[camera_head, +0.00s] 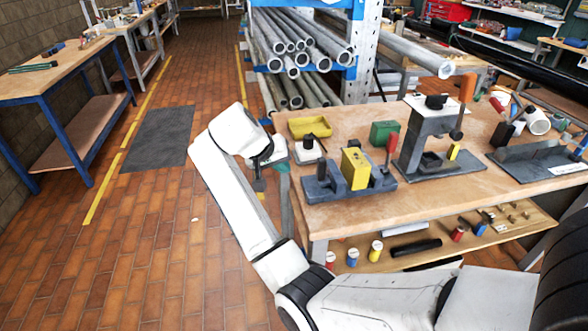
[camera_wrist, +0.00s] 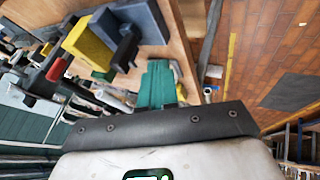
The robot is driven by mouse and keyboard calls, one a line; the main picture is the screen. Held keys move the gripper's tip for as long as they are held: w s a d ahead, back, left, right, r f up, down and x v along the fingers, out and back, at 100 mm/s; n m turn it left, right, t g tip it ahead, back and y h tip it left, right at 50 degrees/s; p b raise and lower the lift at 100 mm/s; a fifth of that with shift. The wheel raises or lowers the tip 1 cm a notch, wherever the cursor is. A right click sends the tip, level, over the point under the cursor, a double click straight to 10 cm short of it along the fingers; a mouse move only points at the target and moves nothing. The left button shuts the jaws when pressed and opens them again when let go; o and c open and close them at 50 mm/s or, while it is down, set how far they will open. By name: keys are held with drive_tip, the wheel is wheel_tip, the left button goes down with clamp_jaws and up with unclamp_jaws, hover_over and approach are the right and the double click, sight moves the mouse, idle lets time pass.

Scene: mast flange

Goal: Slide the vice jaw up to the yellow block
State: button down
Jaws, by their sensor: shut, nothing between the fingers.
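The grey vice (camera_head: 340,192) lies near the bench's left front edge, with a red handle (camera_head: 391,147) at its right end. The yellow block (camera_head: 355,168) stands upright in it, next to the right-hand jaw. A dark jaw (camera_head: 321,169) stands left of the block, seemingly with a small gap. In the wrist view the yellow block (camera_wrist: 88,42), dark jaw (camera_wrist: 127,48) and red handle (camera_wrist: 57,70) show at upper left. My gripper, with teal fingers (camera_head: 282,168), is shut and empty, left of the vice and apart from it. The fingers (camera_wrist: 158,84) also show in the wrist view.
A yellow bin (camera_head: 310,127), a green box (camera_head: 384,132) and a black-knobbed block (camera_head: 308,148) stand behind the vice. A tall grey stand (camera_head: 428,135) is close on its right. The floor left of the bench (camera_head: 330,220) is open.

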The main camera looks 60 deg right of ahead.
sight(322, 171)
drive_tip(key=s+d+f, duration=0.1)
drive_tip(key=d+f, duration=0.1)
drive_tip(key=s+d+f+p, duration=0.1)
drive_tip(key=d+f, duration=0.1)
drive_tip(key=s+d+f, duration=0.1)
drive_tip(key=d+f, duration=0.2)
drive_tip(key=shift+s+p, duration=0.15)
drive_tip(key=shift+p, duration=0.25)
drive_tip(key=shift+s+d+f, duration=0.1)
drive_tip(key=shift+s+d, duration=0.35)
drive_tip(key=s+d, duration=0.1)
drive_tip(key=s+d+p, duration=0.1)
drive_tip(key=shift+s+d+p, duration=0.2)
drive_tip(key=shift+s+p, duration=0.1)
drive_tip(key=shift+s, duration=0.1)
drive_tip(key=shift+s+d, duration=0.1)
drive_tip(key=shift+s, duration=0.05)
